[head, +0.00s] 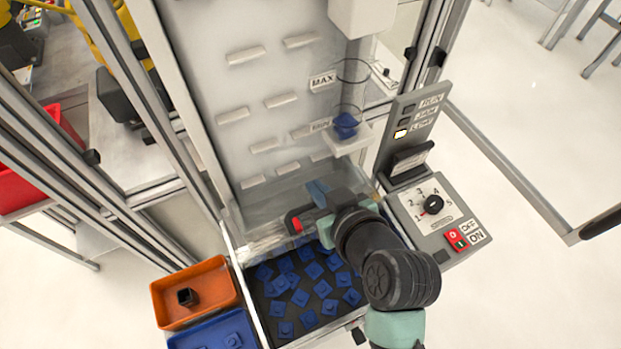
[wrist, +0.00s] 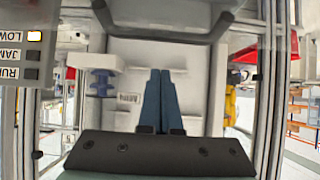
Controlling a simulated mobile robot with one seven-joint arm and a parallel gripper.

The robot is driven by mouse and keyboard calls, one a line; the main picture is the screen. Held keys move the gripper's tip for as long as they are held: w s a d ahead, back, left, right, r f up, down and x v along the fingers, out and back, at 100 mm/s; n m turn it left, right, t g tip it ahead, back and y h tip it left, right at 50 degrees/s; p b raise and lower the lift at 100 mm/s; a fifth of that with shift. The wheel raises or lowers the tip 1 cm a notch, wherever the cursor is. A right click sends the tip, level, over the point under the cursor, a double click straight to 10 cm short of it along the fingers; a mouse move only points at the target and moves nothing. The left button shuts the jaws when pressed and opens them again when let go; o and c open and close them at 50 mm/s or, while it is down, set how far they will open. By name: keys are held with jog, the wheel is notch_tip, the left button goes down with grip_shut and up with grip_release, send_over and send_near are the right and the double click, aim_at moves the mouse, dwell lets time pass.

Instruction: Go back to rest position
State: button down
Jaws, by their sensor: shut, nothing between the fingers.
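My gripper (head: 318,189) is in the middle of the head view, held over the clear cover area at the front of the machine. Its blue-grey fingers point toward the white stepped panel (head: 245,95). In the wrist view my gripper (wrist: 160,75) shows its two fingers side by side and touching, with nothing between them. My dark arm partly hides the right side of the tray of blue parts (head: 262,318).
A blue part (head: 345,124) sits on a white ledge by the MIN mark. The control panel (head: 432,208) with dial and switch stands close right of my arm; the LOW lamp (head: 400,133) is lit. Orange (head: 208,268) and blue (head: 190,338) bins are lower left. Metal posts (head: 178,110) flank the machine.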

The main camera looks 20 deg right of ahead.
jog(key=v, duration=0.4)
jog(key=shift+s+f+b, duration=0.2)
jog(key=shift+s+b, duration=0.05)
jog(key=shift+b, duration=0.15)
jog(key=shift+s+r, duration=0.25)
